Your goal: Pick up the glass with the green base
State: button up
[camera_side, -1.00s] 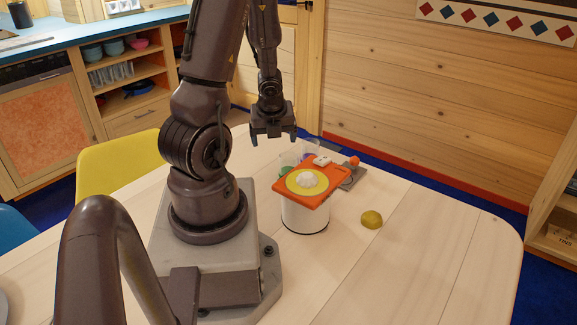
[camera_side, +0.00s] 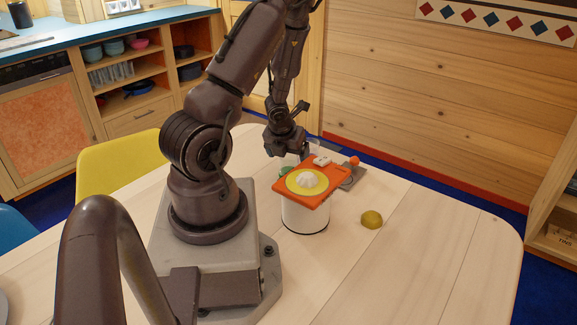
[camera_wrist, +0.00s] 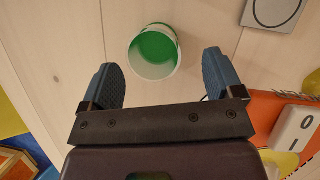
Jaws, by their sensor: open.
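The glass with the green base (camera_wrist: 154,52) stands on the table in the wrist view, seen from above, with its green bottom showing through the clear walls. My gripper (camera_wrist: 160,72) is open, with one blue-grey fingertip on each side of the picture. The glass lies between and a little beyond the fingertips, and nothing is held. In the side view my gripper (camera_side: 289,150) hangs behind the orange board. Only a bit of green from the glass (camera_side: 284,170) shows there, left of the board; the rest is hidden.
An orange board (camera_side: 318,196) with a yellow disc and a white lump rests on a white cylinder (camera_side: 304,217), close to my gripper. A grey plate (camera_side: 353,178) lies behind it. A yellow lump (camera_side: 371,219) lies to the right. The right side of the table is clear.

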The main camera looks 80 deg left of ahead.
aim_at(288, 156)
jog(key=shift+s+x, duration=0.1)
jog(key=shift+x, duration=1.2)
jog(key=shift+s+x, duration=0.15)
jog(key=shift+x, duration=1.15)
jog(key=shift+a, duration=0.15)
jog(key=c, duration=1)
jog(key=shift+c, duration=0.2)
